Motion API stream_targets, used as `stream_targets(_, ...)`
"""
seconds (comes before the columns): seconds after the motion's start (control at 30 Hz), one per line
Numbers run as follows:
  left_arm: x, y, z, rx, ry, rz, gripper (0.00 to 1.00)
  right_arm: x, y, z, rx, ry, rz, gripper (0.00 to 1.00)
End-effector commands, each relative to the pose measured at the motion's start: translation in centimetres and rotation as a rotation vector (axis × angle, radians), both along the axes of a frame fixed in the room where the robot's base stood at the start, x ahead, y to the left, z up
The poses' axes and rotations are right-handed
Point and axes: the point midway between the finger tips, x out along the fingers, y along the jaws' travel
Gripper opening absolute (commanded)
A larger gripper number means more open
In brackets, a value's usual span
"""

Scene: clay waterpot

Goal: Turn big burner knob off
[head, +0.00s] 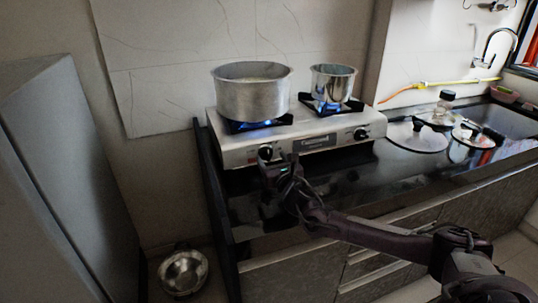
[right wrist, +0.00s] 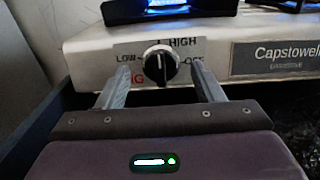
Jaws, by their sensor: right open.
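The big burner knob (right wrist: 161,64) is black with a white pointer line standing near vertical, on the stove's front panel. LOW, HIGH and OFF labels surround it. It also shows at the left of the panel in the head view (head: 265,153). My right gripper (right wrist: 160,70) is open, its two fingers on either side of the knob with gaps visible; whether they reach past its face is unclear. In the head view my right gripper (head: 274,164) is right in front of the knob. A blue flame (head: 240,126) burns under the large pot (head: 252,92). My left gripper is out of view.
The silver stove (head: 310,140) has a second knob (head: 361,133) at right, and a smaller pot (head: 333,83) stands over another blue flame. Lids (head: 417,138) and a jar (head: 445,102) sit on the dark counter to the right. A metal bowl (head: 183,271) is on the floor.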

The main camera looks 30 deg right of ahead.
Motion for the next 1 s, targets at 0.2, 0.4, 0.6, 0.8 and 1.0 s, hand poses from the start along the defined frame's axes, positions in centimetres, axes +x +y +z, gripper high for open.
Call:
stream_targets(0.2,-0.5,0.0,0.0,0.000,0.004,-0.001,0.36,2.2,-0.5,0.0,0.001,0.000,-0.001,0.61)
stream_targets(0.4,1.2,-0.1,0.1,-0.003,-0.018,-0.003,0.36,2.6,-0.6,0.0,0.001,0.000,0.001,0.61)
stream_targets(0.6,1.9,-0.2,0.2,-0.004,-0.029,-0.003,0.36,2.5,-0.6,0.0,0.001,0.001,0.001,0.52)
stream_targets(0.8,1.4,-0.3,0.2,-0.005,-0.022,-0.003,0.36,2.5,-0.6,0.0,0.001,0.000,0.000,0.26)
stream_targets(1.0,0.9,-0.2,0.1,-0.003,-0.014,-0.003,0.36,2.5,-0.6,0.0,0.005,-0.001,-0.001,0.16)
